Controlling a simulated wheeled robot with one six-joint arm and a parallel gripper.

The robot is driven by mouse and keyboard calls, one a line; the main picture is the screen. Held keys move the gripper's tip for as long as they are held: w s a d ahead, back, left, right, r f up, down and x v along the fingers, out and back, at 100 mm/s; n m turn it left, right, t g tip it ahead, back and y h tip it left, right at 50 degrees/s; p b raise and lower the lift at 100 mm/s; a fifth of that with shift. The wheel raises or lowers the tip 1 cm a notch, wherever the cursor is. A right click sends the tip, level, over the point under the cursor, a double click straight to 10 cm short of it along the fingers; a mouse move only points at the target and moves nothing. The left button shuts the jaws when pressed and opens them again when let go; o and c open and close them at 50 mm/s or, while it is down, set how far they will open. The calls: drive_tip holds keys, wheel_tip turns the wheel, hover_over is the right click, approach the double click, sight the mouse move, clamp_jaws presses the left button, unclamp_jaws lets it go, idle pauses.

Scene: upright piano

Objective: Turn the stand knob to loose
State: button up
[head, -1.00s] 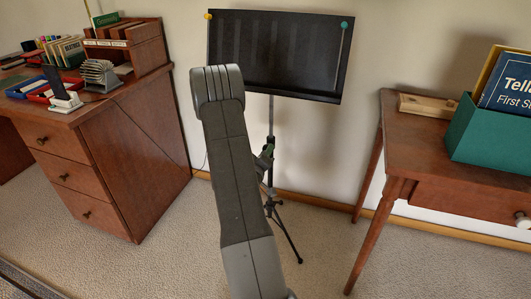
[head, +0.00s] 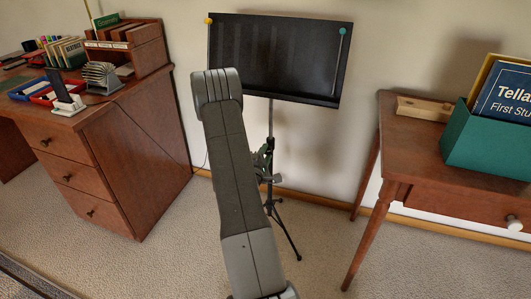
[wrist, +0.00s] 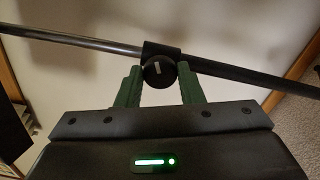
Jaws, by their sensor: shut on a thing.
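The black music stand (head: 278,57) stands against the wall, its thin pole running down to a tripod base. In the wrist view its pole (wrist: 85,41) crosses the picture at a slant, with a dark collar around it. The round black stand knob (wrist: 158,72) sits on that collar and carries a short, nearly upright white mark. My gripper (wrist: 160,82) has its two green fingers on either side of the knob, shut on it. In the head view my arm hides much of the gripper, and I cannot make out the knob.
A wooden desk (head: 115,165) with drawers and stationery stands at the left. A wooden side table (head: 408,150) with a green box (head: 485,140) of books stands at the right. Carpet lies open between them, around the tripod.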

drive_tip(key=n+p, duration=0.2)
drive_tip(key=n, duration=0.4)
drive_tip(key=shift+n, duration=0.3)
idle(0.5)
drive_tip(key=o, duration=1)
drive_tip(key=shift+s+a, duration=0.1)
drive_tip(key=p+v, duration=0.1)
drive_tip(key=v, duration=1.2)
drive_tip(key=shift+s+p, duration=0.3)
drive_tip(key=shift+p, duration=0.05)
drive_tip(key=b+x, duration=0.1)
drive_tip(key=x, duration=1.2)
drive_tip(key=shift+w+b, duration=0.3)
drive_tip(key=shift+w, duration=0.1)
